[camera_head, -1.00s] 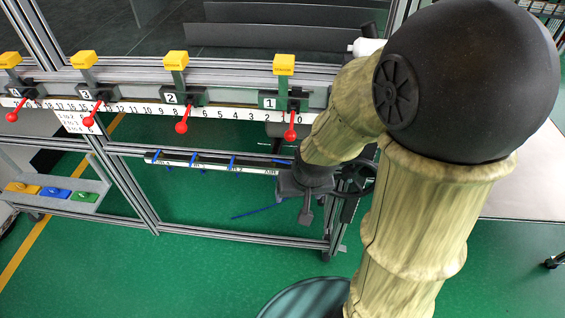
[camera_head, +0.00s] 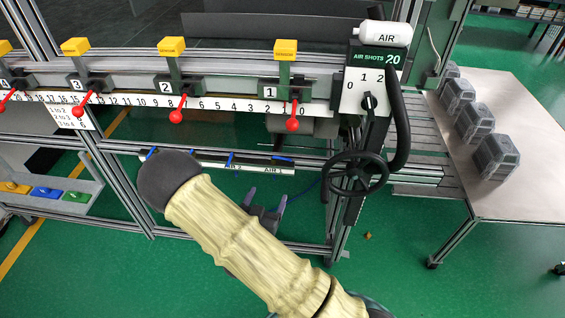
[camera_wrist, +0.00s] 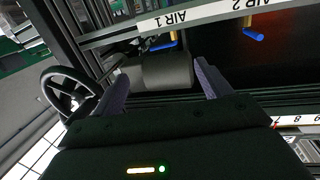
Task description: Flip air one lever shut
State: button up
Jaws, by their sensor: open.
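The air one lever is a blue handle (camera_head: 283,158) at the right end of the rail marked AIR 1 and AIR 2 (camera_head: 205,163). In the head view it lies roughly along the rail, while the air two lever (camera_head: 230,158) stands across it. In the wrist view, which is upside down, the air one lever (camera_wrist: 163,46) shows a blue handle and yellow stem by the AIR 1 label. My gripper (camera_head: 266,197) is open and empty, below and in front of the rail's right end, fingers pointing up towards it. Its fingers (camera_wrist: 161,77) are apart from the lever.
A black handwheel (camera_head: 358,174) and the AIR SHOTS panel (camera_head: 366,88) stand right of the rail. Red-knobbed levers (camera_head: 292,125) hang above it. A grey roller (camera_wrist: 167,72) lies beyond my fingers. A table (camera_head: 520,130) with grey blocks is at the right.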

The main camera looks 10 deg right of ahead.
aim_at(283, 158)
jog(key=shift+s+a+r+t, duration=0.1)
jog(key=shift+s+a+t, duration=0.05)
jog(key=shift+s+t, duration=0.15)
jog(key=shift+w, duration=0.1)
jog(key=p+x, duration=0.1)
jog(key=x, duration=0.7)
jog(key=p+x, duration=0.2)
jog(key=x, duration=0.7)
jog(key=shift+d+r, duration=0.2)
jog(key=c, duration=0.8)
